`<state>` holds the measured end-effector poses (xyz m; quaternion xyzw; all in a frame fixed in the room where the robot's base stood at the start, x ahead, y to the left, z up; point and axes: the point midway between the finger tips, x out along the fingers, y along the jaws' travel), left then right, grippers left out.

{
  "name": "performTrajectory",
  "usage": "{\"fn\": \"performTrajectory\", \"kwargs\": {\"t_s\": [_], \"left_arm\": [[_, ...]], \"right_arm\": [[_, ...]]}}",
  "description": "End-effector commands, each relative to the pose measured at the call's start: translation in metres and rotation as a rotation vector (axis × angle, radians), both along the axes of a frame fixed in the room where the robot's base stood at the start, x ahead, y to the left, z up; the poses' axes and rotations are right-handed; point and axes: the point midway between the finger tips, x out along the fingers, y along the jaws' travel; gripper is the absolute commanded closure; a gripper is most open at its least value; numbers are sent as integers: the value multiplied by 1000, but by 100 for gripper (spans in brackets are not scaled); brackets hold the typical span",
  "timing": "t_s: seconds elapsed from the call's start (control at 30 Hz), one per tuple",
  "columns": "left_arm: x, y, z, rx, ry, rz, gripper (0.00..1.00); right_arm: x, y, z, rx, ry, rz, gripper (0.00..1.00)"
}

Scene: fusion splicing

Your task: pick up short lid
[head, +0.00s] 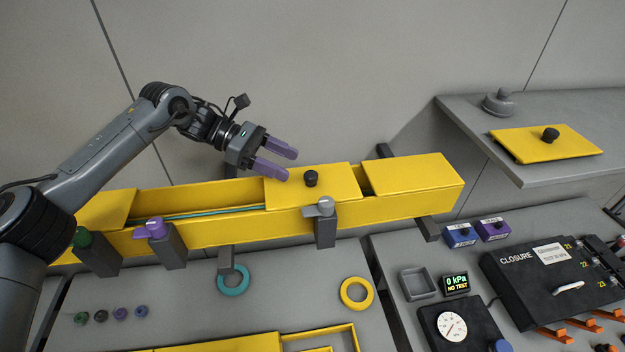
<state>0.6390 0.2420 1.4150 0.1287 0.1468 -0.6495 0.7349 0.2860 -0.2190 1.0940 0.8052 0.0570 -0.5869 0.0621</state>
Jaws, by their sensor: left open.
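A short yellow lid (285,188) with a black knob (311,178) lies on top of the long yellow trough (285,222). My left gripper (288,164) is open and empty, with two purple fingers. Its fingertips are a little left of and above the knob in the picture, apart from it. A second yellow lid (528,145) with a black knob (551,134) lies on the grey shelf at the right. My right gripper is not in view.
Teal cable (215,212) shows in the trough's open stretch. Purple (155,228), grey (322,208) and green (83,238) clamps stand along its front. Teal (233,280) and yellow (357,293) rings lie on the bench. A black closure box (530,290) is at the right.

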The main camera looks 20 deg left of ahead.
Motion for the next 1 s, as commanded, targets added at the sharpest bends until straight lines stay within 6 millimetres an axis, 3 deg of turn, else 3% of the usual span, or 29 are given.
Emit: {"fn": "performTrajectory", "kwargs": {"t_s": [0.27, 0.7, 1.0], "left_arm": [[2, -19, -7, -1, 0, 0, 37], [7, -63, -23, -1, 0, -1, 37], [8, -66, -26, 0, -1, 1, 37]], "right_arm": [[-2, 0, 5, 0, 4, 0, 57], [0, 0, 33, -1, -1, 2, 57], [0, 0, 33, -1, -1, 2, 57]]}}
